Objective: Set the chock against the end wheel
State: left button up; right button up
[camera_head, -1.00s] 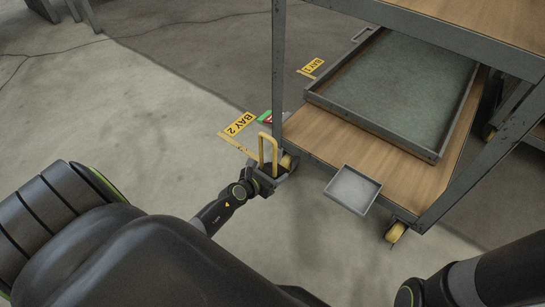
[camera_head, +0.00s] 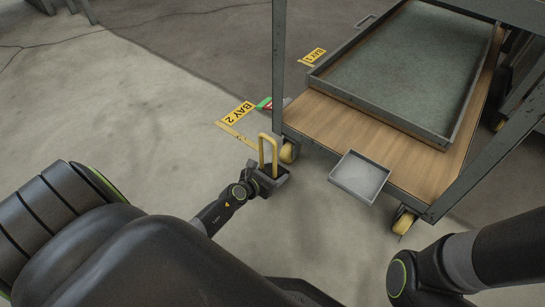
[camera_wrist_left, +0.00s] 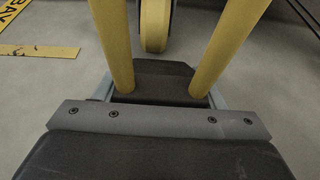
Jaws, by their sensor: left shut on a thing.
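The chock is a dark block (camera_wrist_left: 151,77) with a tall yellow hoop handle (camera_head: 261,150). My left gripper (camera_head: 268,180) is shut on it, with the handle standing upright above the jaws. The end wheel, a yellow caster (camera_head: 289,152) under the near left corner of the cart, is just beyond the chock. It also shows in the left wrist view (camera_wrist_left: 155,24), straight ahead past the chock's front edge, with a narrow strip of floor between. I cannot tell whether the chock touches the floor. My right gripper is out of view.
The cart's wooden shelf (camera_head: 340,122) carries a large grey tray (camera_head: 322,86). A small square metal tray (camera_head: 360,177) sticks out at its near edge. Another yellow caster (camera_head: 404,222) is at the right. A BAY 2 floor label (camera_head: 238,113) lies left; floor there is clear.

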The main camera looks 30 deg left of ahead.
aim_at(280, 167)
pick_arm(q)
jog(key=shift+w+f+b, duration=0.15)
jog(key=shift+f+b, duration=0.95)
jog(key=shift+f, duration=0.1)
jog(key=shift+w+d+r, duration=0.1)
jog(key=shift+w, duration=1.9)
